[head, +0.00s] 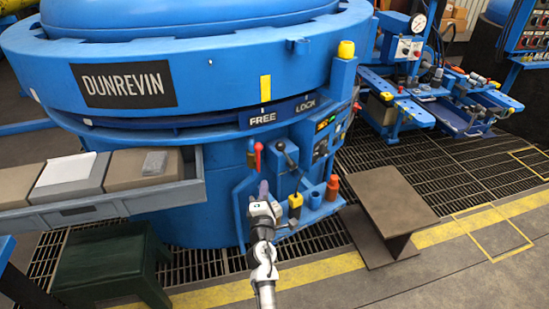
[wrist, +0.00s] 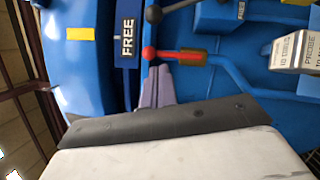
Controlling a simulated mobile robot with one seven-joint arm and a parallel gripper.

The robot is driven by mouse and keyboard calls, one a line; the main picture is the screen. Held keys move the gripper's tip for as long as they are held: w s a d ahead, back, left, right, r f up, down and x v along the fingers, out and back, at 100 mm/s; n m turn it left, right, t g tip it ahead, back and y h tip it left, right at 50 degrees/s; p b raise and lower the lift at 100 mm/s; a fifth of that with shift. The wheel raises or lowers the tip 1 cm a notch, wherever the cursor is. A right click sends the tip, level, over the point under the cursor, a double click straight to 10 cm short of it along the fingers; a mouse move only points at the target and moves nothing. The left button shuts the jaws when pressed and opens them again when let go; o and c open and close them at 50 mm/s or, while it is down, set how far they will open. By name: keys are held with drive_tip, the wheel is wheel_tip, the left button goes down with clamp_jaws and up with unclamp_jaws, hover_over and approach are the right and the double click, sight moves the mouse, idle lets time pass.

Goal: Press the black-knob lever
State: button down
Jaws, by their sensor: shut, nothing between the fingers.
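The black-knob lever (head: 280,147) stands on the front of the blue furnace, just right of the red-knob lever (head: 258,148) and under the FREE and LOCK plate. In the wrist view its black knob (wrist: 153,14) is at the top edge, beyond the red knob (wrist: 149,53). My gripper (head: 263,184) is below the two knobs in the head view, with nothing in it. In the wrist view my shut gripper (wrist: 158,73) has its tips close by the red knob, and I cannot tell if they touch. The black knob is clear of the fingers.
A grey drawer-like tray (head: 100,205) with blocks juts out at left above a dark green stool (head: 112,262). A yellow-topped control (head: 295,201) and an orange-red item (head: 333,184) stand right of my gripper. A brown stand (head: 385,210) is farther right.

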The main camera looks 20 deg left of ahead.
drive_tip(key=d+p+x, duration=0.1)
drive_tip(key=d+x, duration=0.1)
drive_tip(key=x, duration=1)
drive_tip(key=shift+w+d+r, duration=0.25)
drive_tip(key=shift+w+r, duration=0.1)
drive_tip(key=shift+w, duration=0.2)
drive_tip(key=shift+r, duration=0.1)
